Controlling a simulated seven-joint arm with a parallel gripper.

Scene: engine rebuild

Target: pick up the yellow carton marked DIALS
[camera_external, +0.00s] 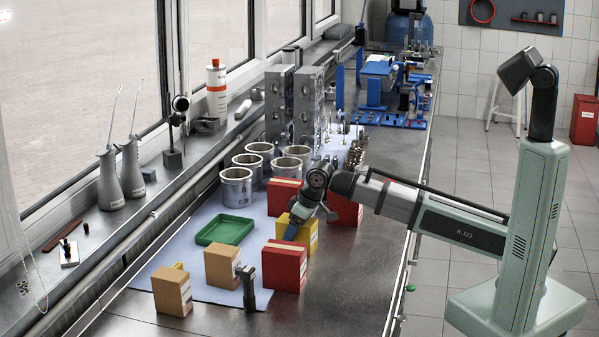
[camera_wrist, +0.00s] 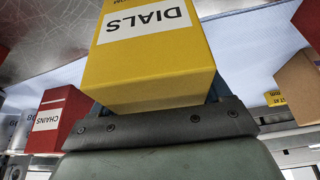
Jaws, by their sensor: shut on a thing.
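The yellow carton (camera_external: 312,237) is on the bench among red cartons in the external view, partly hidden by my gripper (camera_external: 309,217). In the wrist view the yellow carton (camera_wrist: 150,68) fills the middle, its white DIALS label upside down. My gripper is shut on this carton, with its dark palm edge right at the carton's near end. The fingers are mostly hidden behind the carton in the wrist view. I cannot tell whether the carton's base touches the bench.
Red cartons stand close by: one in front (camera_external: 284,267), one behind left (camera_external: 284,196), one behind right (camera_external: 346,209). A green tray (camera_external: 224,230) lies left. Tan cartons (camera_external: 222,267) (camera_external: 172,291) and a dark upright part (camera_external: 248,288) stand in front. Metal cylinders (camera_external: 236,187) stand behind.

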